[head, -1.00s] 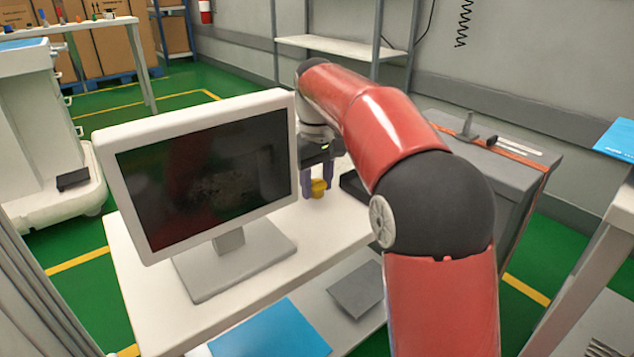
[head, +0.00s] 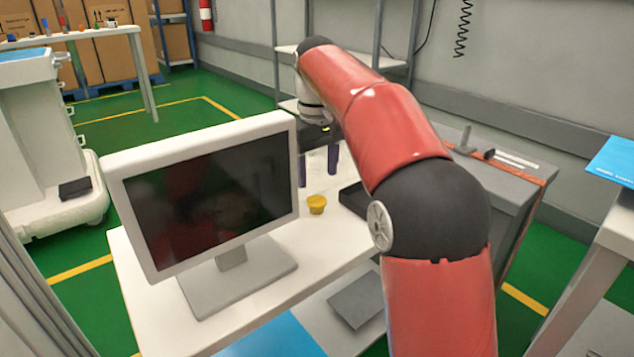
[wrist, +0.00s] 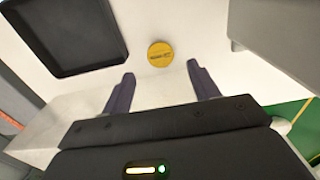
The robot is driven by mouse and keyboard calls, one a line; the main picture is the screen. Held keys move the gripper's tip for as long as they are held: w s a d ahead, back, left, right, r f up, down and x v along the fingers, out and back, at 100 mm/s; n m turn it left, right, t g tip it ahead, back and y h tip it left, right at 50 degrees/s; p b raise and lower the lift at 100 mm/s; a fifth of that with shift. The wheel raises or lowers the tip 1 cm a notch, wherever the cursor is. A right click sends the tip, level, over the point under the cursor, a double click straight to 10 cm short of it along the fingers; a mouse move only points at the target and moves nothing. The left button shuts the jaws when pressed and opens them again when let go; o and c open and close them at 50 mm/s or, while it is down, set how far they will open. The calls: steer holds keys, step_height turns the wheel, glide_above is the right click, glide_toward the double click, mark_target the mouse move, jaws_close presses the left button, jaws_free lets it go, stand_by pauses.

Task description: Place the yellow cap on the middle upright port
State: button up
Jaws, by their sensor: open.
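The yellow cap (head: 317,204) stands on the white table top, just right of the monitor. In the wrist view the round yellow cap (wrist: 160,53) lies beyond the fingertips, roughly centred between them. My gripper (head: 318,165) is open and empty, with its two purple fingers pointing down, above and behind the cap in the head view. The open fingers also show in the wrist view (wrist: 161,76), with a clear gap to the cap. I cannot make out the upright ports in either view.
A monitor (head: 215,195) stands left of the cap. A black tray (wrist: 65,35) lies on the table near the cap. A grey cabinet (head: 500,190) with an orange strap stands at right. The white table (head: 335,240) is bare in front of the cap.

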mark_target(317, 200)
step_height(317, 200, up, 5)
steer(key=shift+s+r+p, duration=0.1)
steer(key=shift+p, duration=0.65)
